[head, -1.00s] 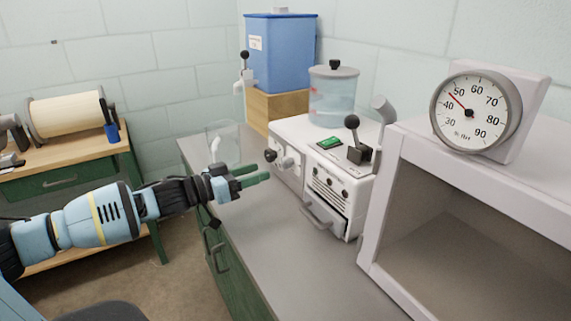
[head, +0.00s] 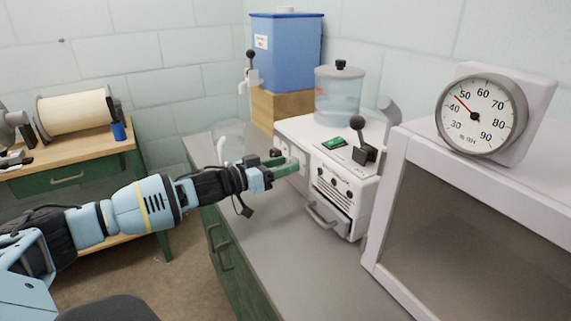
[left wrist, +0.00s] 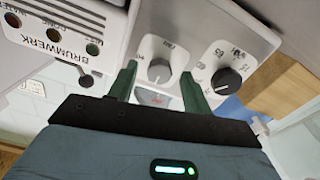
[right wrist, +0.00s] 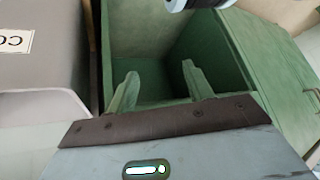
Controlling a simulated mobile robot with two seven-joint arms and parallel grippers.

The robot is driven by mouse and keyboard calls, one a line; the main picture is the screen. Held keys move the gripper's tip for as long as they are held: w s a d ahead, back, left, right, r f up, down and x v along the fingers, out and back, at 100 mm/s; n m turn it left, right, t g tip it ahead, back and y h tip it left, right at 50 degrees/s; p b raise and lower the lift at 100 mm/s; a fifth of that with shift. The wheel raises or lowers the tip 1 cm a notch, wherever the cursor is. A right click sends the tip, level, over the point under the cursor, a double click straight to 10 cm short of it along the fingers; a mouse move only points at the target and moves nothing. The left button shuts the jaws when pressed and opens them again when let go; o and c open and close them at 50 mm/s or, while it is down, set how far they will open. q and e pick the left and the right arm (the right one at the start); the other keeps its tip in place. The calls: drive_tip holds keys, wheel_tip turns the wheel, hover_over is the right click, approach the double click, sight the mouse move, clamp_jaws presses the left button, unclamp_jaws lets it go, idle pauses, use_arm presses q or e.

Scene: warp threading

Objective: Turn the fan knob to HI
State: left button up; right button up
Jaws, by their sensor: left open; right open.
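A white machine (head: 335,150) stands on the counter, with knobs on its left front panel. In the left wrist view two knobs show: a pale one (left wrist: 158,70) and a black one (left wrist: 228,80), each on a white plate with small markings. I cannot read a fan label. My left gripper (head: 296,165) is at the panel, and it also shows in the left wrist view (left wrist: 158,85), its green fingers open on either side of the pale knob. I cannot tell whether they touch it. In the head view the gripper hides most of the knobs. My right gripper (right wrist: 160,82) is open and empty.
A clear jug (head: 228,140) stands behind my left arm. A blue tank (head: 287,55) on a wooden block (head: 278,105) is behind it. A white box with a dial gauge (head: 482,114) is at the right. My right gripper is by an open green compartment (right wrist: 230,55).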

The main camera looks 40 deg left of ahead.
use_arm(q)
drive_tip(key=shift+w+d, duration=0.25)
drive_tip(key=shift+w, duration=0.25)
drive_tip(key=c, duration=1)
drive_tip(key=shift+o, duration=0.2)
